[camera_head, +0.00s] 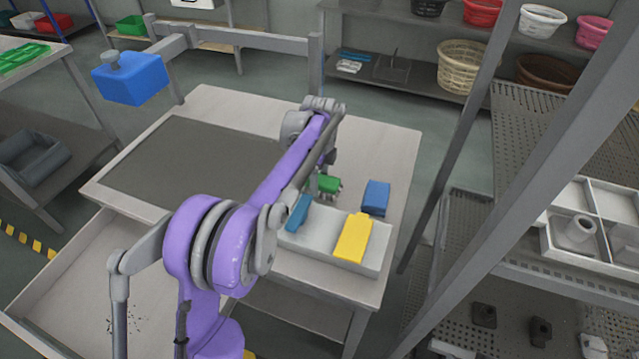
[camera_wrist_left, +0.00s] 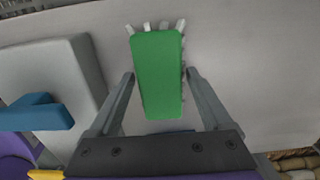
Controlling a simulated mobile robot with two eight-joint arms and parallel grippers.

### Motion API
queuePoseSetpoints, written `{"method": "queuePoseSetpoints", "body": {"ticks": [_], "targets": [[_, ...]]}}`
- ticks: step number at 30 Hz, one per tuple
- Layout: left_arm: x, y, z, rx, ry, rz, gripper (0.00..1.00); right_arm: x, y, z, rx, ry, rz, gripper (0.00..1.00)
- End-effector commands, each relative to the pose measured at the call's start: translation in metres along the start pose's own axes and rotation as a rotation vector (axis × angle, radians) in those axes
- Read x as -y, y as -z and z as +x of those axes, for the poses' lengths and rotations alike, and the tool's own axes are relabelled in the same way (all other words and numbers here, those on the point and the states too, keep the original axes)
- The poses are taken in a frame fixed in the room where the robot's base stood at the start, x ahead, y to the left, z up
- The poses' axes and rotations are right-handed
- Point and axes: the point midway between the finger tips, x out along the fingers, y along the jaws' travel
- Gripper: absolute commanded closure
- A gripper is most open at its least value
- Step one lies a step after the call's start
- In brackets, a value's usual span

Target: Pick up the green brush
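The green brush (camera_head: 328,184) lies on the light table top (camera_head: 399,150), just behind the pale tray. In the left wrist view the brush (camera_wrist_left: 158,73) is a green block with white bristles showing along its far end and right side. My left gripper (camera_wrist_left: 160,74) is open above the brush, with one finger at each side of it. Small gaps seem to show between the fingertips and the brush, but I cannot tell the height between them. In the head view my purple left arm hides most of this gripper (camera_head: 326,160). My right gripper is not in view.
The pale tray (camera_head: 300,246) holds a blue tool (camera_head: 299,213) and a yellow block (camera_head: 353,238). A blue block (camera_head: 376,197) stands beside the brush. A dark mat (camera_head: 190,160) covers the table's left part. A drawer (camera_head: 75,280) is open at front left. A metal post (camera_head: 500,190) rises at right.

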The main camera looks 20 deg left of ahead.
Motion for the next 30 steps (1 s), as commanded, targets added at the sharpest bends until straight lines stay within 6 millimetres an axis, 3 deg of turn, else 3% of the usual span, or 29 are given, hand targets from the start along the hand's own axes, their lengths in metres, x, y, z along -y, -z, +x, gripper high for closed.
{"method": "queuePoseSetpoints", "body": {"ticks": [2,12,22,30], "targets": [[0.0,0.0,0.0,0.0,0.0,0.0,0.33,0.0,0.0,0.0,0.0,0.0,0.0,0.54],[0.0,0.0,0.0,0.0,0.0,0.0,0.94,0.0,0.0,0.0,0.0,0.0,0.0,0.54],[0.0,0.0,-0.008,0.0,0.0,0.0,0.97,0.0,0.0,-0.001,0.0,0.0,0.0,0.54],[0.0,0.0,-0.059,0.0,0.0,0.0,0.97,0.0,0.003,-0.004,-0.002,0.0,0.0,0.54]]}}
